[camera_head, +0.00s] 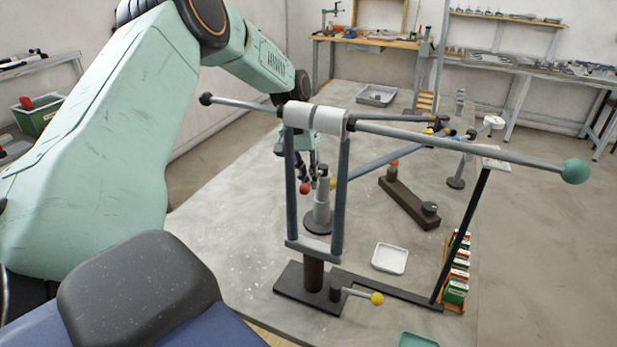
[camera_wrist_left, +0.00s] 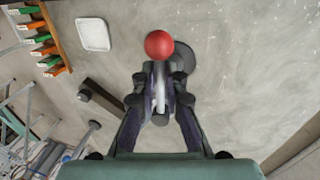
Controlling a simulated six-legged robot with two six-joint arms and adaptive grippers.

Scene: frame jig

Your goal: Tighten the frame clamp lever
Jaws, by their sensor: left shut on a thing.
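A lever with a red ball knob (camera_head: 305,188) is by the upright post of the jig. In the left wrist view the red knob (camera_wrist_left: 158,44) sits just beyond my fingertips. My left gripper (camera_wrist_left: 160,85) is shut on this lever, its fingers on both sides of the pale shaft. In the head view my left gripper (camera_head: 312,168) is behind the blue-grey frame tubes (camera_head: 342,195), which partly hide it. Another lever with a yellow knob (camera_head: 377,298) stands out from the jig's dark base (camera_head: 300,289). My right gripper is not in view.
A long grey bar with a teal ball (camera_head: 575,171) reaches right, near the frame's top. A small white tray (camera_head: 389,258) and a rack of green and orange boxes (camera_head: 456,284) are on the grey table. The table's left part is clear.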

